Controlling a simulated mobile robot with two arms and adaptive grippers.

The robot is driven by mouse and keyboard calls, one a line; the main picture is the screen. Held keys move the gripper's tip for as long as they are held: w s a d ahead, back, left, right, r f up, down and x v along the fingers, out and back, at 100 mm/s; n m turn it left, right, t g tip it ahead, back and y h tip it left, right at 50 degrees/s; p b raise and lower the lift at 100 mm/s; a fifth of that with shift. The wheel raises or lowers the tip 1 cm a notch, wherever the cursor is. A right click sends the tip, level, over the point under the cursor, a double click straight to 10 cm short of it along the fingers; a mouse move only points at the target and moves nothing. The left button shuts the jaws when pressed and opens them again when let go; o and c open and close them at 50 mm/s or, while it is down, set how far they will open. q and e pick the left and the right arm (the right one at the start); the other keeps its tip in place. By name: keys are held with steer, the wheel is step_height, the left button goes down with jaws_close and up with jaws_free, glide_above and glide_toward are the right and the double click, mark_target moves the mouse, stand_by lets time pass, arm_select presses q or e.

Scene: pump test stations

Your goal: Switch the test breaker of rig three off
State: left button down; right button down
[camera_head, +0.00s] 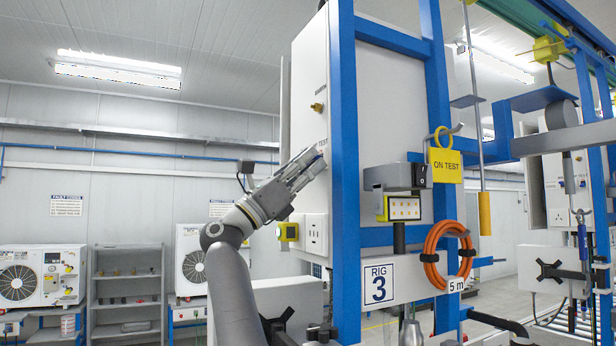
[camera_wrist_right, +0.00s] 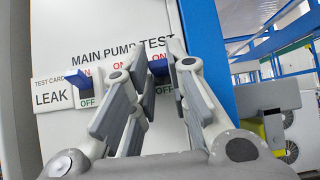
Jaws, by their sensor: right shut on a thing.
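Rig three's white panel cabinet (camera_head: 309,85) stands behind a blue post in the head view. In the right wrist view, its face (camera_wrist_right: 150,22) reads MAIN, PUMP and TEST, with red ON marks above green OFF marks. The dark blue lever of the test breaker (camera_wrist_right: 158,68) is under TEST, between my right gripper's fingers (camera_wrist_right: 160,62). A green OFF mark shows below that lever. My right gripper (camera_head: 319,154) is shut on the lever. The main breaker's blue lever (camera_wrist_right: 78,79) is at left; the pump breaker is mostly hidden by a finger. My left gripper is out of view.
The blue frame post (camera_head: 345,170) stands close right of my right gripper. A yellow ON TEST tag (camera_head: 445,165), an orange hose coil (camera_head: 448,255) and the RIG 3 sign (camera_head: 378,284) are on the frame. A sockets box (camera_head: 316,234) is below the gripper.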

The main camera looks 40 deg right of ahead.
steer(key=shift+w+f+h, duration=0.1)
steer(key=shift+f+h, duration=0.2)
steer(key=c, duration=1.8)
jaws_free()
steer(key=shift+o, duration=0.6)
steer(key=shift+w+a+r, duration=0.1)
steer(key=shift+a, duration=0.2)
steer(key=v, duration=1.2)
